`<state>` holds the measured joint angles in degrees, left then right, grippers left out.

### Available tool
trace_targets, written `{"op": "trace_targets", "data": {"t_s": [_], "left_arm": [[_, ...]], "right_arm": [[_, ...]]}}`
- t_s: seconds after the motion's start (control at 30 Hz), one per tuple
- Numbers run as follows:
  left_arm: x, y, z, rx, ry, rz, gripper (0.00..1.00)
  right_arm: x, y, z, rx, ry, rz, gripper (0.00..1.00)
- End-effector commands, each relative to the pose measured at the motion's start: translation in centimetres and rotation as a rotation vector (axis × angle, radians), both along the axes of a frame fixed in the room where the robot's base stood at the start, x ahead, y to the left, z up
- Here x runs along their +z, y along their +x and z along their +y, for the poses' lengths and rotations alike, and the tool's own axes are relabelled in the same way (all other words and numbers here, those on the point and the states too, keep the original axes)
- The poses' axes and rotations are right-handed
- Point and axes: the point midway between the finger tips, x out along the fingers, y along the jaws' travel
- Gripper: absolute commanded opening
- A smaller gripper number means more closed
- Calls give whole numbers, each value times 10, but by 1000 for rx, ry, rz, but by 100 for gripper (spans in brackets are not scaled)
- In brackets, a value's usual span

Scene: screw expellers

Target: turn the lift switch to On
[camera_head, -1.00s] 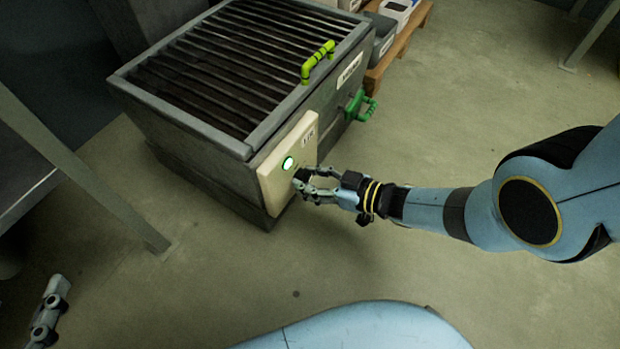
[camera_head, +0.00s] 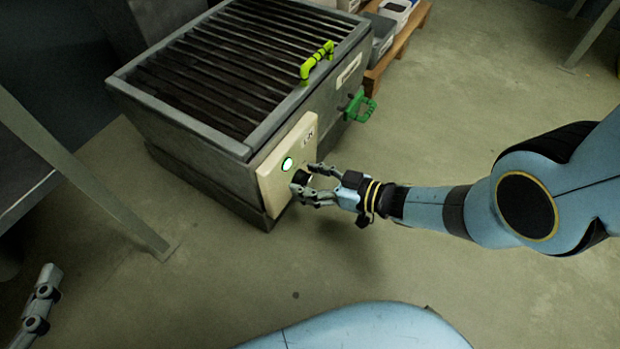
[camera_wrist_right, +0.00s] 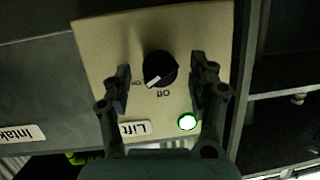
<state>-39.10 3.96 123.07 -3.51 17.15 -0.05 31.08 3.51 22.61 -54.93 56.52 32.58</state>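The lift switch is a black round knob (camera_wrist_right: 160,69) on a cream panel (camera_wrist_right: 105,38). Its white mark points down and left in the right wrist view, between the "On" label (camera_wrist_right: 137,83) and the "Off" label (camera_wrist_right: 163,93). The knob (camera_head: 302,178) is partly hidden in the head view. My right gripper (camera_head: 306,178) is at the panel, open, with one finger on each side of the knob and visible gaps in the wrist view (camera_wrist_right: 161,82). A part of my left gripper (camera_head: 42,300) shows at the lower left edge; its opening is unclear.
A lit green lamp (camera_wrist_right: 187,122) and a "Lift" label (camera_wrist_right: 135,128) are on the panel.

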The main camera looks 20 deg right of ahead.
Motion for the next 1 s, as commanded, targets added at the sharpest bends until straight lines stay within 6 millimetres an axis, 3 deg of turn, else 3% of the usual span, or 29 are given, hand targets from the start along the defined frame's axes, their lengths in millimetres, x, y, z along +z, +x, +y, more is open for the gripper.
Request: {"op": "trace_targets", "data": {"t_s": [0.37,0.8,1.0], "left_arm": [[-1,-1,0,1,-1,4,65],[-1,0,0,0,0,2,65],[-1,0,0,0,0,2,65]], "right_arm": [[3,-13,-11,1,-2,-1,59],[27,-72,-68,2,-3,1,59],[32,-83,-79,0,0,0,59]]}}
